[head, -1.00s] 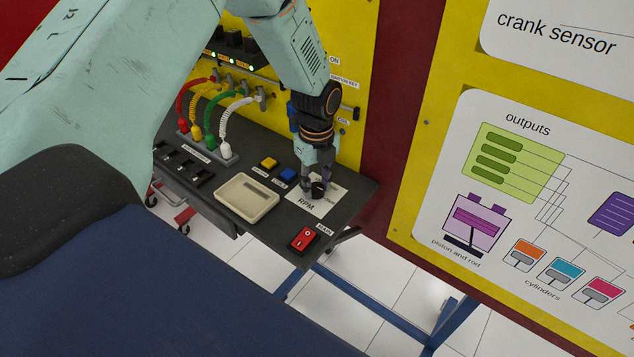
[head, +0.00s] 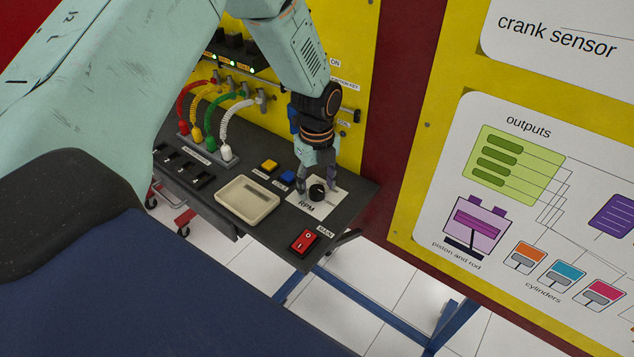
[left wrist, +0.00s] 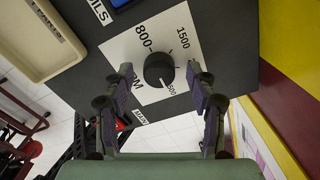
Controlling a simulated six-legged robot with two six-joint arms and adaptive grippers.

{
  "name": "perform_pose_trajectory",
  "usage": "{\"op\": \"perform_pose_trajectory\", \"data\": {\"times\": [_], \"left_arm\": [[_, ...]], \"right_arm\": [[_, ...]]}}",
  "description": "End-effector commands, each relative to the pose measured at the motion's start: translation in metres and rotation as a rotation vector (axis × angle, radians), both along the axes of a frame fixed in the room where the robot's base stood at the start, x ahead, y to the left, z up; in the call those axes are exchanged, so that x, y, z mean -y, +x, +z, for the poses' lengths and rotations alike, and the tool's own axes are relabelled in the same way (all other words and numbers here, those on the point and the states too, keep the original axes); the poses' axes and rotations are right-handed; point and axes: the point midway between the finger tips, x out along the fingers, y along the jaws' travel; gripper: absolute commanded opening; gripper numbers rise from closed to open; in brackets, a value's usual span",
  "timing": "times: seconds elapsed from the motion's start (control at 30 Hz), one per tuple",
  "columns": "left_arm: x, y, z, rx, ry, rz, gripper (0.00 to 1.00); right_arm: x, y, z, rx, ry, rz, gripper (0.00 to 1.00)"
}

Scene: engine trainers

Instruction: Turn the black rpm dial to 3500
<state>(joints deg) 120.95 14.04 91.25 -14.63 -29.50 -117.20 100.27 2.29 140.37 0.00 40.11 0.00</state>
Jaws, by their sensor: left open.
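The black rpm dial (head: 317,192) sits on a white label marked RPM at the right end of the dark bench. It also shows in the left wrist view (left wrist: 158,69), with 800 and 1500 printed above it. A pale mark on its lower edge points toward a number ending in 500; the first digit is not clear. My left gripper (head: 317,183) is open just above the dial. In the left wrist view its two fingers (left wrist: 160,76) stand apart on either side of the dial, with gaps between. My right gripper is not in view.
A red main switch (head: 305,240) is in front of the dial. A beige tray (head: 247,199) and blue (head: 288,176) and yellow (head: 269,164) buttons are to its left. The yellow panel (head: 352,95) rises behind. The bench ends just right of the dial.

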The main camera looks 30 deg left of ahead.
Motion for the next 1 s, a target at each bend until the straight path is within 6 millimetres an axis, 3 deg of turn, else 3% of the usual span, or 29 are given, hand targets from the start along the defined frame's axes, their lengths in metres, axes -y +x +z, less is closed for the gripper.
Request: {"op": "perform_pose_trajectory", "data": {"times": [0.27,0.7,1.0], "left_arm": [[0.0,0.0,0.008,0.0,-0.001,0.001,0.57],[0.0,0.0,0.092,0.002,-0.001,0.0,0.57],[0.0,0.0,0.119,-0.001,0.0,0.0,0.57]], "right_arm": [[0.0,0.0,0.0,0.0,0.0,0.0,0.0],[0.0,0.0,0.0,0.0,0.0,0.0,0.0],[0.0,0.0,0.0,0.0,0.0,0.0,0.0]]}}
